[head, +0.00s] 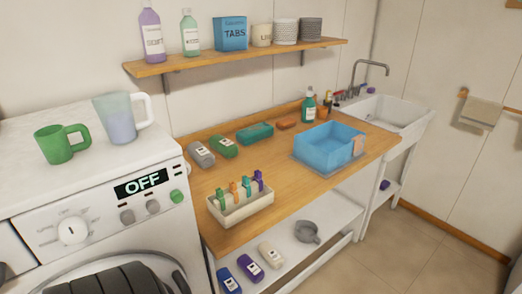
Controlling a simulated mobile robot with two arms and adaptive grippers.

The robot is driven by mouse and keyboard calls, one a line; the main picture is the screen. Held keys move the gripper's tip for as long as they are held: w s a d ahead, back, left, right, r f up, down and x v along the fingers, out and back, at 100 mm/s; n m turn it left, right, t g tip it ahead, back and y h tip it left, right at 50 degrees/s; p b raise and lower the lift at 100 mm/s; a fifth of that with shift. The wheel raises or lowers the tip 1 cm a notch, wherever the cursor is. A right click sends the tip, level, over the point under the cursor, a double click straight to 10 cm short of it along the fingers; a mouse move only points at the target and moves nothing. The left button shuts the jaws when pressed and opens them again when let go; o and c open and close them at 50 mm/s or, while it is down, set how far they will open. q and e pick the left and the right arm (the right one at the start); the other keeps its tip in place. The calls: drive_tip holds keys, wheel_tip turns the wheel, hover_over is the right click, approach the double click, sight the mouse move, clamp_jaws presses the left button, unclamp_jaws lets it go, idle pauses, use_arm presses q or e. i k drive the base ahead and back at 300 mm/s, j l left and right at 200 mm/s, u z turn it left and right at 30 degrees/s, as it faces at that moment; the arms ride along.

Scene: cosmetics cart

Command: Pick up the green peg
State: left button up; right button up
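A green peg (221,198) stands upright at the left end of a cream, open-topped holder (245,211) on the wooden counter. Several other pegs stand in a row to its right, including an orange peg (233,188) and a purple peg (258,181). The lower parts of the pegs are hidden by the holder's front wall. Neither of my grippers shows in the head view, so nothing is seen touching the pegs.
A washing machine (110,215) with a green mug (60,143) and a pitcher (122,117) stands left of the counter (290,205). A blue basin (328,146) and bottles stand farther back. The counter's front edge before the holder is clear.

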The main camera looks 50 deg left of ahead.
sight(220, 195)
drive_tip(key=i+u, duration=0.4)
drive_tip(key=i+l+u, duration=0.25)
drive_tip(key=u, duration=0.15)
drive_tip(key=i+l+u, duration=0.4)
drive_tip(key=j, duration=0.1)
